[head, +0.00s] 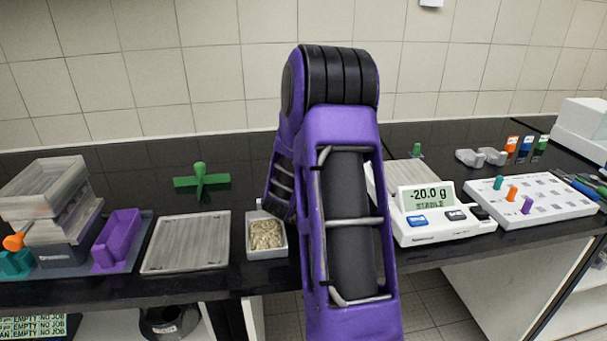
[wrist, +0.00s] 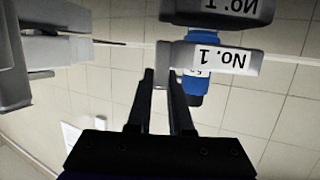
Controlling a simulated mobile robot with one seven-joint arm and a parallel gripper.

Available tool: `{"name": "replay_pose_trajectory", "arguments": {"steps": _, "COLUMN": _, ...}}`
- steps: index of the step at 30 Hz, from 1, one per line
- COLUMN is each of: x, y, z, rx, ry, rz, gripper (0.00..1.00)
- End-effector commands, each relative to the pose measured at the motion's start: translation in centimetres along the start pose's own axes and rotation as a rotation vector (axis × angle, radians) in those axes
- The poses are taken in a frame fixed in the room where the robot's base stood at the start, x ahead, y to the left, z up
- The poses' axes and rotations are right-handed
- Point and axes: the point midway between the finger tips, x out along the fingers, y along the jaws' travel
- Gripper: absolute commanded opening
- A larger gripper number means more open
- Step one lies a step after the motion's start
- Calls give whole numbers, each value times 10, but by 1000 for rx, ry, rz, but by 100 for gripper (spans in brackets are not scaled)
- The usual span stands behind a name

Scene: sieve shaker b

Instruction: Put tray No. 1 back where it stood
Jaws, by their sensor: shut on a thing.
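In the wrist view, which is upside down, my gripper (wrist: 163,80) is closed at the end of a grey piece with a white label reading "No. 1" (wrist: 222,60), which I take to be tray No. 1. A second grey piece with a "No. 1" label (wrist: 232,7) shows at the top edge, with a blue object (wrist: 195,85) behind. In the head view my arm hides the gripper and what it holds.
A white tray of pale grains (head: 265,236) stands left of my arm, beside a flat grey plate (head: 187,243). The scale (head: 438,226) reads -20.0 g. A peg board (head: 545,205), grey trays (head: 480,157) and small bottles (head: 525,145) stand right. Stacked frames (head: 45,190) stand left.

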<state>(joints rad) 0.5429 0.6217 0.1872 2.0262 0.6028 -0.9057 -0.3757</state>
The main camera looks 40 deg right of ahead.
Motion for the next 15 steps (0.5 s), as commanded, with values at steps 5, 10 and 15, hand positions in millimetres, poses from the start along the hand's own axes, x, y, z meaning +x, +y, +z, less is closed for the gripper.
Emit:
{"name": "replay_pose_trajectory", "arguments": {"steps": 5, "x": 1, "y": 3, "z": 24, "rx": -9, "ry": -37, "rz": 4, "gripper": 46}}
{"name": "replay_pose_trajectory", "arguments": {"steps": 10, "x": 1, "y": 4, "z": 24, "rx": -9, "ry": -37, "rz": 4, "gripper": 54}}
{"name": "replay_pose_trajectory", "arguments": {"steps": 15, "x": 1, "y": 4, "z": 23, "rx": -9, "ry": -37, "rz": 4, "gripper": 54}}
